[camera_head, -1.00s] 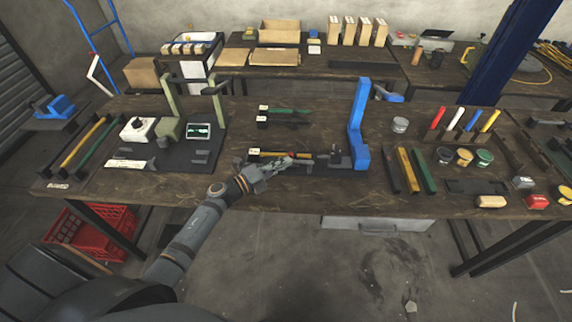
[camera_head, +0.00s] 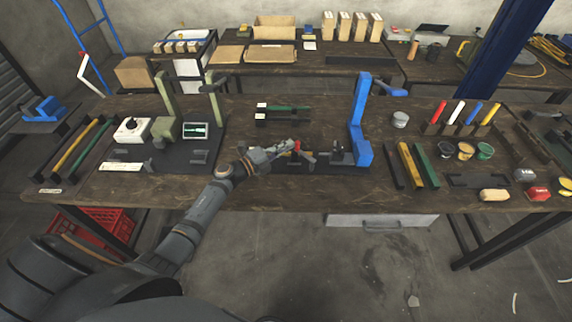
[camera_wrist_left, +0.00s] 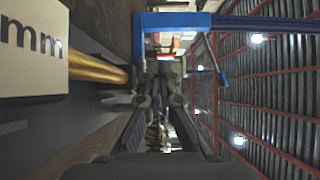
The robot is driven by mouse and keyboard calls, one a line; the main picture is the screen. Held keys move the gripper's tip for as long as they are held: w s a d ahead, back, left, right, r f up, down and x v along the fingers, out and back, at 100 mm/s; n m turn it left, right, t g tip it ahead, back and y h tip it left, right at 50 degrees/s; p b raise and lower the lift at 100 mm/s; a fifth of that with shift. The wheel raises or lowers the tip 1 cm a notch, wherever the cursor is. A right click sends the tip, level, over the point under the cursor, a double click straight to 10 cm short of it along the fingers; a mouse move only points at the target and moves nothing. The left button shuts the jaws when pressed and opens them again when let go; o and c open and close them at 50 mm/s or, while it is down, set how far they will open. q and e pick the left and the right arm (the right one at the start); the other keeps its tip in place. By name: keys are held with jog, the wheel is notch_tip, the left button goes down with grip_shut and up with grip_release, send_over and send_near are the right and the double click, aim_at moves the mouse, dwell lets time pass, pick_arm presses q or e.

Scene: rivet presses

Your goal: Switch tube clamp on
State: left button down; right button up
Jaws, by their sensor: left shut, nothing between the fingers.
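My left gripper (camera_head: 290,147) is shut and empty, reaching over the dark base of the blue press (camera_head: 361,130). A small red part (camera_head: 298,145) shows right at its fingertips; I cannot tell whether they touch. Dark fixture parts (camera_head: 337,152) stand on the base, between the gripper and the blue column. The tube clamp and its setting are not clear, as my gripper and forearm cover part of this area. In the left wrist view, the fingers (camera_wrist_left: 160,105) point towards the blue press frame (camera_wrist_left: 177,20). A brass-coloured tube (camera_wrist_left: 98,70) lies to their left.
A white label block (camera_wrist_left: 30,48) marked "mm" is close by in the wrist view. A green press (camera_head: 166,115) stands to the left. Yellow and green bars (camera_head: 412,165) lie to the right. A rack with a green tube (camera_head: 288,108) lies behind the gripper.

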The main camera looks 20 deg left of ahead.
pick_arm(q)
jog(key=shift+w+d, duration=0.2)
jog(key=shift+w, duration=1.05)
dwell(0.6)
